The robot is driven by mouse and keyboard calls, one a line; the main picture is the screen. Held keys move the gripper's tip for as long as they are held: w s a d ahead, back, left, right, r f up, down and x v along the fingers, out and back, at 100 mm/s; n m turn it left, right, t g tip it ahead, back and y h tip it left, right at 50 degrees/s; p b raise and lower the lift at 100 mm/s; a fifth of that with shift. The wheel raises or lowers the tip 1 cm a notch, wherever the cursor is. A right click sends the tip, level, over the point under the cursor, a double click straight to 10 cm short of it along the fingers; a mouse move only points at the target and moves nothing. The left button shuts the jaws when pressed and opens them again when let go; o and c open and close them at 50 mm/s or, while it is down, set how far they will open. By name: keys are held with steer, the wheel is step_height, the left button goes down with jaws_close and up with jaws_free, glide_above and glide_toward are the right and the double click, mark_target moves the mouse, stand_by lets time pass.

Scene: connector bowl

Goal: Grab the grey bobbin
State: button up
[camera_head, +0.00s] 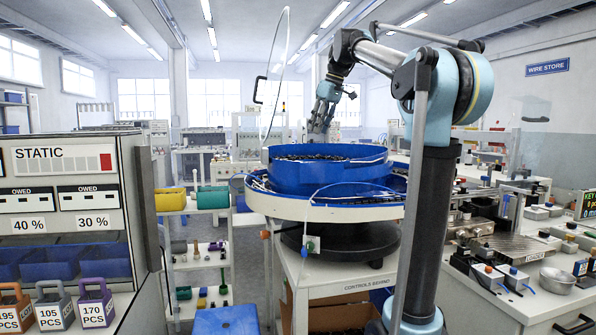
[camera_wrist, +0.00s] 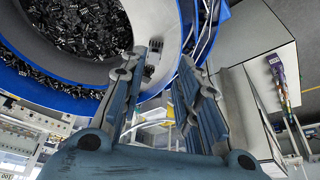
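My gripper (camera_head: 320,128) is over the far side of the blue bowl feeder (camera_head: 330,180) in the head view. In the wrist view my gripper (camera_wrist: 170,58) has its two fingers apart, with a gap between them, close to the blue bowl rim (camera_wrist: 62,98). I see nothing held between them.
Dark small connectors (camera_wrist: 85,30) fill the bowl. A clear curved guard (camera_head: 274,75) rises beside it. The rack (camera_head: 180,265) holds yellow and green bins and several small items. A bench (camera_head: 545,300) with fixtures and a metal dish (camera_head: 557,281) stands at right.

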steer(key=shift+n, duration=0.4)
steer(key=w+a+f, duration=0.1)
steer(key=a+f, duration=0.1)
steer(key=f, duration=0.1)
steer(key=w+a+f, duration=0.1)
steer(key=w+f, duration=0.1)
steer(key=f, duration=0.1)
steer(key=w+a+f, duration=0.1)
steer(key=a+f, duration=0.1)
steer(key=f, duration=0.1)
steer(key=shift+w+a, duration=0.3)
steer(key=shift+w, duration=0.05)
steer(key=shift+x, duration=2.5)
steer(key=shift+w+a+r, duration=0.1)
steer(key=shift+w+a, duration=0.05)
steer(key=shift+w, duration=0.05)
steer(key=shift+c, duration=0.2)
steer(key=c, duration=0.4)
